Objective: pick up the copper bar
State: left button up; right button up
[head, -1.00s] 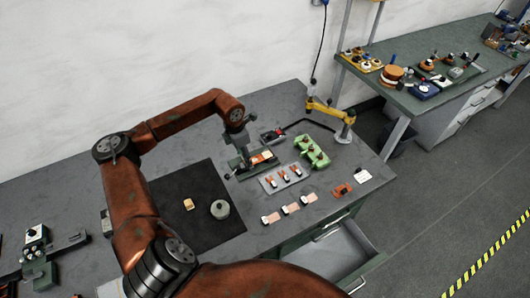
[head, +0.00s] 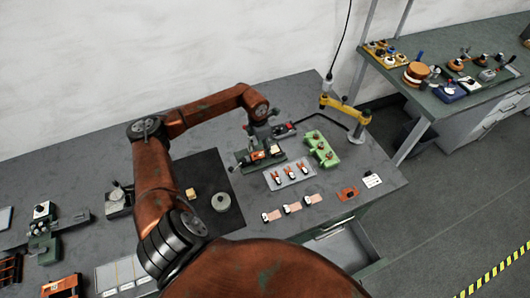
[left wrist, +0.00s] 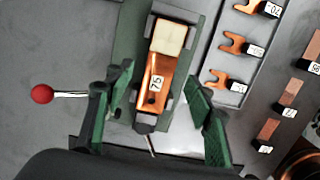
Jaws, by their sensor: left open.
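A copper bar (left wrist: 150,100) tagged "75" lies in a green fixture (left wrist: 190,22), with a cream block (left wrist: 170,37) at its far end. In the head view the fixture (head: 240,164) stands on the workbench, and the bar (head: 274,150) shows partly under my arm's end. My left gripper (left wrist: 160,74) is open, its two green fingers on either side of the bar with gaps to both sides. In the head view the left gripper (head: 262,140) is over the fixture, its fingertips hard to make out. My right gripper is not in view.
A grey tray (head: 275,186) with copper forks lies right of the fixture, with several tagged copper pieces (head: 292,208) in front. A red-knobbed lever (left wrist: 42,94) sticks out left of the fixture. A green block (head: 322,152) and a yellow arm (head: 340,107) stand at right.

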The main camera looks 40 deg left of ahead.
pick_arm(q)
jog(key=shift+w+f, duration=0.1)
jog(key=shift+f, duration=0.8)
jog(key=shift+c, duration=0.7)
jog(key=shift+r, duration=0.1)
grip_shut()
